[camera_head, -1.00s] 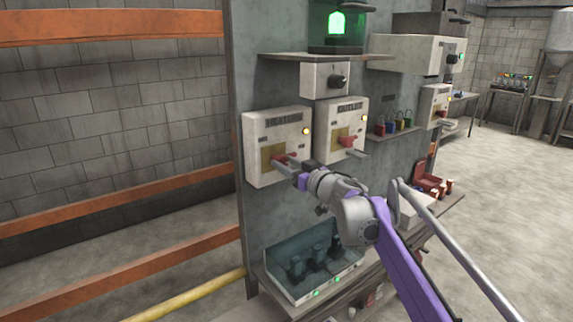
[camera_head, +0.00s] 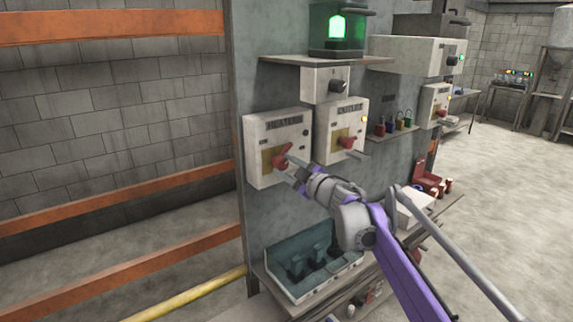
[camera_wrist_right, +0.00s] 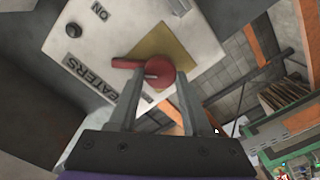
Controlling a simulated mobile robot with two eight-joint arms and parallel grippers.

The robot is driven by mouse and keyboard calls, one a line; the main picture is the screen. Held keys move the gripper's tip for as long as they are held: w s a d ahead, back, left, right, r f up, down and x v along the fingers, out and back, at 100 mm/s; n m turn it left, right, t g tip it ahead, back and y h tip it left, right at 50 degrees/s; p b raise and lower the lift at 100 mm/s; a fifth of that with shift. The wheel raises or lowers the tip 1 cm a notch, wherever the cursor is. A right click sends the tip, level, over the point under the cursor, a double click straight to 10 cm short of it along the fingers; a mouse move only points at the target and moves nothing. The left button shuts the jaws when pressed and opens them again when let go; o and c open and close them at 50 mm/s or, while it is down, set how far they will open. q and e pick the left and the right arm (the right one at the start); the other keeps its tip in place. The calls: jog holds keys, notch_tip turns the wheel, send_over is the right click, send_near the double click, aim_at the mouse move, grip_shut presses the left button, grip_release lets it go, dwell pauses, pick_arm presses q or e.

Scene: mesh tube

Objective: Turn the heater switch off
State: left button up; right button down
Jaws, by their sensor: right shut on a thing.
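The heaters box (camera_head: 258,133) is a white panel on the grey board, with a red rotary switch (camera_head: 281,155) on a yellow plate. Its small round lamp (camera_wrist_right: 73,30) looks dark. My right gripper (camera_head: 291,170) is at the switch. In the right wrist view, the two fingers (camera_wrist_right: 158,85) are shut on the red switch (camera_wrist_right: 160,71), one on each side. The switch's red lever points left in that view. The "ON" mark (camera_wrist_right: 99,12) shows upside down near the top. My left gripper is not in view.
A similar box (camera_head: 327,140) with a red switch and a lit yellow lamp (camera_head: 364,118) is close to the right. A dial box (camera_head: 318,86) is above, under a shelf with a green-lit lamp (camera_head: 337,27). A teal tray (camera_head: 285,258) is below.

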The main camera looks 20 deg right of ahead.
jog(key=n+p, duration=0.1)
jog(key=n, duration=0.3)
jog(key=shift+a+n, duration=0.1)
jog(key=shift+n, duration=0.3)
jog(key=shift+f+n+p, duration=0.1)
jog(key=shift+n+p, duration=0.45)
jog(key=shift+n, duration=1.65)
jog(key=shift+c, duration=1.7)
grip_release()
jog(key=b+v, duration=0.1)
jog(key=v, duration=1)
